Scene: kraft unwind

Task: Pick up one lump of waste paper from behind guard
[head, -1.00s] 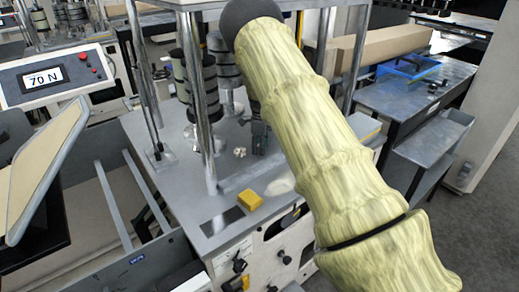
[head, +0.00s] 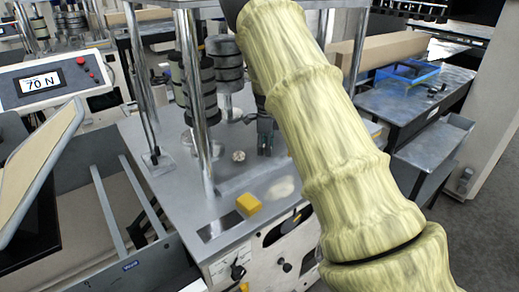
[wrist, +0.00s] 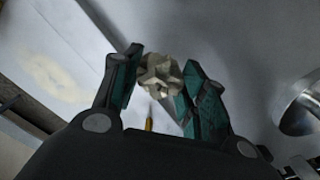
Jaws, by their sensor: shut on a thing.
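In the wrist view a pale crumpled lump of waste paper (wrist: 158,74) sits between the two teal-padded fingers of my gripper (wrist: 157,82), which is shut on it. In the head view my gripper (head: 266,143) is small and dark, low over the grey machine deck (head: 235,182); its held lump cannot be made out there. A clear guard panel cannot be made out.
A chrome post (head: 203,110) and dark stacked rollers (head: 225,62) stand left of my gripper. A yellow block (head: 248,204) lies near the deck's front edge, beside a pale oval patch (head: 281,187). A blue tray (head: 410,73) is on the right bench.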

